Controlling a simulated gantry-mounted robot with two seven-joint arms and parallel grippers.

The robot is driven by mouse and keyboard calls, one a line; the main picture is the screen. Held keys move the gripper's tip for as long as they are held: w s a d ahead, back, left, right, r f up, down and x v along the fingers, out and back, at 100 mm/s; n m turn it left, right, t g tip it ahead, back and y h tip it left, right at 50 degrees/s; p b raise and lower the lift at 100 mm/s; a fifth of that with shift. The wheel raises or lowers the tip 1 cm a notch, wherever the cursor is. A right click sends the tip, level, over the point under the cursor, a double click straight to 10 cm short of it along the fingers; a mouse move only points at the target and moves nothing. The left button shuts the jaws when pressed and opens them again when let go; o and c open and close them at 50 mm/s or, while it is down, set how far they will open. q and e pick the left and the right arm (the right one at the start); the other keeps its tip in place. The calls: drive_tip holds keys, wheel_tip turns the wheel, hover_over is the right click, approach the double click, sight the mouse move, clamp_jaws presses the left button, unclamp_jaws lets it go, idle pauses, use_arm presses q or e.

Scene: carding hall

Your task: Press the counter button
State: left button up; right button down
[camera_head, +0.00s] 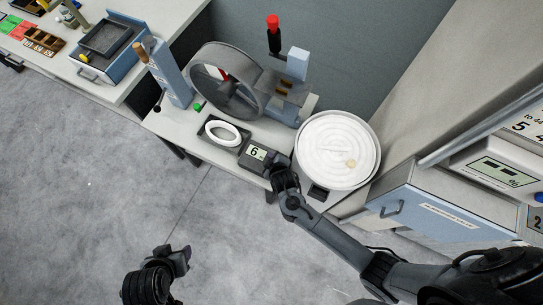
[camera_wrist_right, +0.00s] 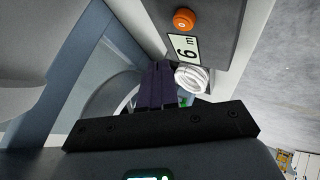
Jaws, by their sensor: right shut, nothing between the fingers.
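The counter (camera_head: 246,161) is a dark box on the bench, and its display (camera_head: 258,153) reads 6. In the right wrist view the display (camera_wrist_right: 184,49) reads "6 m", with a round orange button (camera_wrist_right: 184,19) beside it. In the head view the button is not visible; my right gripper (camera_head: 279,170) is over that end of the counter. Its fingers also show in the right wrist view (camera_wrist_right: 158,82), shut and empty, apart from the button in the picture. I cannot tell whether they touch the counter. My left gripper (camera_head: 183,254) is over the floor, its jaws unclear.
A white ring (camera_head: 222,132) lies in a dark tray left of the counter. A grey drum wheel machine (camera_head: 226,80) with a red-knobbed lever (camera_head: 273,32) stands behind. A round white can (camera_head: 338,150) is close on the right. A blue drawer (camera_head: 430,210) is further right.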

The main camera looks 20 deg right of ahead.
drive_tip(key=shift+f+b, duration=0.6)
drive_tip(key=shift+f, duration=1)
use_arm(q)
wheel_tip(320, 180, down, 2)
drive_tip(key=shift+d+f, duration=0.1)
drive_tip(key=shift+d, duration=0.05)
idle(0.5)
use_arm(e)
drive_tip(key=shift+f, duration=0.25)
drive_tip(key=shift+f, duration=0.25)
idle(0.4)
